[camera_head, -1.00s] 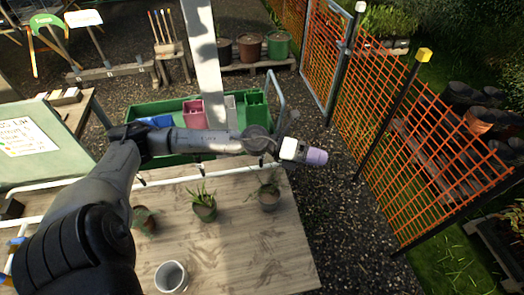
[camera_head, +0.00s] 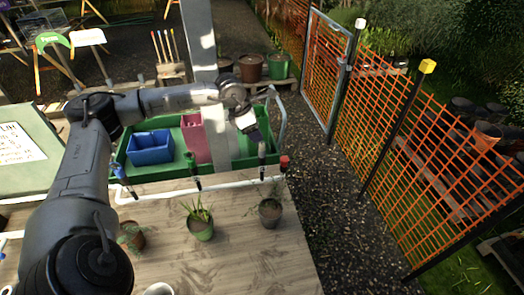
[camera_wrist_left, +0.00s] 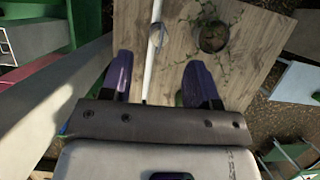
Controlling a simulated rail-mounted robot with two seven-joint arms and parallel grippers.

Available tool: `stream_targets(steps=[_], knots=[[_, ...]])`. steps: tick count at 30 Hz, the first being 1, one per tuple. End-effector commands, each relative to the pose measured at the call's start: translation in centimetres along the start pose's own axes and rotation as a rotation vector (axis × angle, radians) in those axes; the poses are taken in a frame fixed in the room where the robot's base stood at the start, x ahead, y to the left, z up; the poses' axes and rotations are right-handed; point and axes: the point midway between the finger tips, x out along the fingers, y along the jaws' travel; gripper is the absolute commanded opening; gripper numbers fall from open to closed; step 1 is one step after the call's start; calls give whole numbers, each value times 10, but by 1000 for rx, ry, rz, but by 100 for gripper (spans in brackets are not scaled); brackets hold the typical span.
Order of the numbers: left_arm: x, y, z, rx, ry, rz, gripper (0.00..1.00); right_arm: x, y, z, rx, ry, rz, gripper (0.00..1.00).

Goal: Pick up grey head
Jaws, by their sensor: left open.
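My left gripper (camera_head: 257,135) is above the far edge of the table, fingers pointing down. In the left wrist view, its two purple fingers (camera_wrist_left: 159,80) are apart with nothing held between them. A small grey head (camera_wrist_left: 156,34) sits at the white rail, ahead of the fingers and not between them. In the head view, what appears to be this grey head (camera_head: 262,149) stands upright at the rail, just below the gripper. Its lower part is hard to make out. My right gripper is not in view.
A red-topped piece (camera_head: 284,162), a dark one (camera_head: 194,166) and a blue one (camera_head: 118,172) stand along the white rail (camera_head: 225,186). Potted plants (camera_head: 270,211) stand on the wooden table (camera_head: 240,250). Behind is a green tray (camera_head: 170,170) with a blue bin (camera_head: 150,147) and a pink bin (camera_head: 195,138).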

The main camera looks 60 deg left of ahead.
Motion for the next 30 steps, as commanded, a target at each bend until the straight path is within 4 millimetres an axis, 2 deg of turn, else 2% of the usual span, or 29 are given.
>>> stream_targets(steps=[6, 14, 25, 30], knots=[[24, 0, 0, -1, -2, -3, 55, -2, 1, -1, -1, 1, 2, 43], [32, 0, -1, -1, -1, -1, 55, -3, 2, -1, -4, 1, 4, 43], [74, -2, -6, -2, -2, -4, 55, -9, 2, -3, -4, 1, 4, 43], [81, -1, -6, -1, -2, -1, 55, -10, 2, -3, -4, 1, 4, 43]])
